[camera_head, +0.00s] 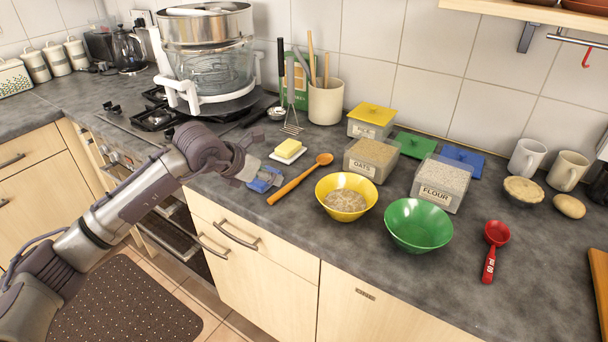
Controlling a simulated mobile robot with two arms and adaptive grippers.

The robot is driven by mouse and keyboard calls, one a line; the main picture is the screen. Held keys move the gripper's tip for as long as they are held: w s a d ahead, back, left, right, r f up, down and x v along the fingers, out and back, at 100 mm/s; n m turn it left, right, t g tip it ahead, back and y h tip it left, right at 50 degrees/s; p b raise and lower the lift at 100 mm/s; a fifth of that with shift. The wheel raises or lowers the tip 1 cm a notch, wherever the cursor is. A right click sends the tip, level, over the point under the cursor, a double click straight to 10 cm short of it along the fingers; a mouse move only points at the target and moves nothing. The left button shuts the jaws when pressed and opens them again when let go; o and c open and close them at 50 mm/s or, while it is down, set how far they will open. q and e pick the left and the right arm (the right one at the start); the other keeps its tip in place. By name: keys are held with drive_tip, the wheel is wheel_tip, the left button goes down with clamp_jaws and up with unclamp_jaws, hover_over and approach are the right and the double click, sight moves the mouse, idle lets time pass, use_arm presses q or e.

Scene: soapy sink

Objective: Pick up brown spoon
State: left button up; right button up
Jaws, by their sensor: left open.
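The brown spoon (292,184) lies on the grey counter. Its bowl points to the back right and its handle end to the front left. My left gripper (257,163) comes in from the left, just left of the spoon's handle. It is open and empty, and I see no contact with the spoon. My right gripper is not in view.
A butter block (288,148) on a white dish sits behind the spoon. A blue item (266,180) lies beside the gripper, partly hidden. A yellow bowl (345,202) with grain and a green bowl (418,226) stand to the right. A utensil crock (325,103) stands behind.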

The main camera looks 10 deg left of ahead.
sight(289, 184)
use_arm(q)
drive_tip(key=x, duration=0.3)
drive_tip(key=shift+w+d+f, duration=0.2)
drive_tip(key=shift+w+f, duration=0.05)
drive_tip(key=shift+w+d+f+p, duration=0.2)
drive_tip(key=shift+w+f+p, duration=0.15)
drive_tip(key=shift+p, duration=0.1)
drive_tip(key=p+x, duration=0.1)
drive_tip(key=x, duration=0.3)
drive_tip(key=shift+f, duration=0.25)
drive_tip(key=shift+c, duration=0.3)
clamp_jaws()
